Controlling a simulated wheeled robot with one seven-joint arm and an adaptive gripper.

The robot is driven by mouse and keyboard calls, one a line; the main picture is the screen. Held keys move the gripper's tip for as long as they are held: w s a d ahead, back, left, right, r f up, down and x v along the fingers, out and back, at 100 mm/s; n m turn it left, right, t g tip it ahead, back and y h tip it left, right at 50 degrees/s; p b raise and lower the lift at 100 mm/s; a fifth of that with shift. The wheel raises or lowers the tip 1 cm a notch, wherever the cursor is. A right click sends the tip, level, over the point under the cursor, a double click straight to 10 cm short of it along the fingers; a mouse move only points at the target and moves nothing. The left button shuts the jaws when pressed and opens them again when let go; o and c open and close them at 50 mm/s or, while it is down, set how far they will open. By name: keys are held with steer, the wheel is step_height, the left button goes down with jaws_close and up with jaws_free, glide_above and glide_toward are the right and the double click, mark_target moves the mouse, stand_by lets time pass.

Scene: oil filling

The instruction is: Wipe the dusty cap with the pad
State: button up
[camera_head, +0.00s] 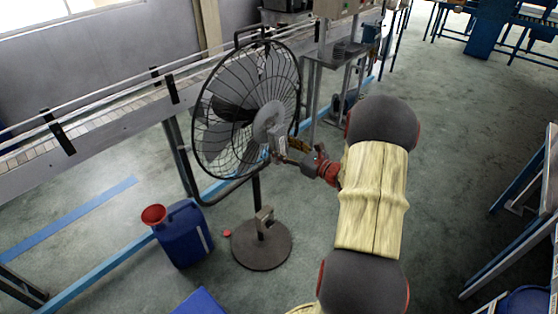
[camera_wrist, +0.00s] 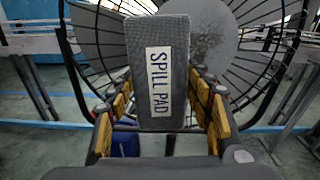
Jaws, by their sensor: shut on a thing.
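My gripper (camera_wrist: 162,98) is shut on a grey block-shaped pad (camera_wrist: 160,45) labelled "SPILL PAD", held upright between the two fingers. In the head view my gripper (camera_head: 297,150) is at the front of the black fan, with the pad (camera_head: 278,138) at its tip. The round grey cap (camera_head: 266,121) sits at the centre of the fan guard. In the wrist view the cap (camera_wrist: 214,42) shows behind the pad, with speckled dust on it. The pad hides part of the cap. I cannot tell whether pad and cap touch.
The fan's wire guard (camera_head: 209,105) surrounds the cap. Its round base (camera_head: 248,256) stands on the floor. A conveyor (camera_head: 95,135) runs behind.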

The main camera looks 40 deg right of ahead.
mark_target(260, 133)
steer(key=shift+w+t, duration=0.25)
steer(key=shift+t, duration=0.05)
steer(key=shift+w+a+b, duration=0.2)
steer(key=shift+w+b, duration=0.2)
steer(key=shift+w, duration=2.4)
steer(key=shift+w, duration=0.9)
